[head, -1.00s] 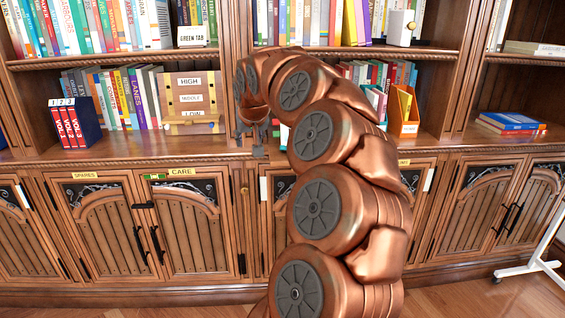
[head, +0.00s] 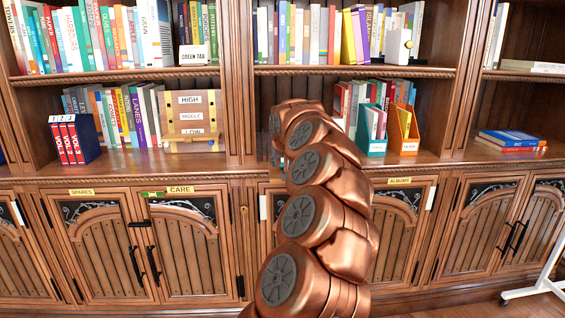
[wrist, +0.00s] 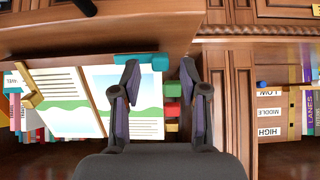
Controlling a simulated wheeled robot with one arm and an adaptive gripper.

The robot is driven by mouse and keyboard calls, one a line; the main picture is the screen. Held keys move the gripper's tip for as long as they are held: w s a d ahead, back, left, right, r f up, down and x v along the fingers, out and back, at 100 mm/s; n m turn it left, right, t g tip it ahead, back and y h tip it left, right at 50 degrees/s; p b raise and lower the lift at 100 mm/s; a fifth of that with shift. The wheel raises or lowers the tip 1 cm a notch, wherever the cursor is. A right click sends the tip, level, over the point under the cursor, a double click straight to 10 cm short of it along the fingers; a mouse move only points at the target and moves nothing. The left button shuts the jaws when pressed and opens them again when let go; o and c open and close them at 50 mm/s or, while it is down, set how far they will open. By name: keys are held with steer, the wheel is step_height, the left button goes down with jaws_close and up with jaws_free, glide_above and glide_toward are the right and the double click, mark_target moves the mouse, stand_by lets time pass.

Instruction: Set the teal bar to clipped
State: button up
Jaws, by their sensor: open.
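The teal bar (wrist: 154,61) shows in the wrist view as a short bar across the upper edge of an open book's right page (wrist: 135,90). A yellow clip-like piece (wrist: 32,92) is at the outer edge of the left page (wrist: 65,95). My gripper (wrist: 160,78) is open, its fingers pointing toward the bar, one in front of the page and one to the right of it. I cannot tell whether a finger touches the bar. In the head view, my arm hides the open book and the bar.
Red and green blocks (wrist: 173,100) lie behind the fingers. A box marked high, middle, low (head: 193,118) stands left on the shelf. A teal holder (head: 373,135) and an orange holder (head: 404,130) stand right. A wooden upright (head: 240,110) divides the shelves.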

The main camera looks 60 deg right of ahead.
steer(key=shift+w+d+f, duration=0.15)
steer(key=shift+d+f, duration=0.05)
steer(key=shift+f, duration=0.1)
jaws_close()
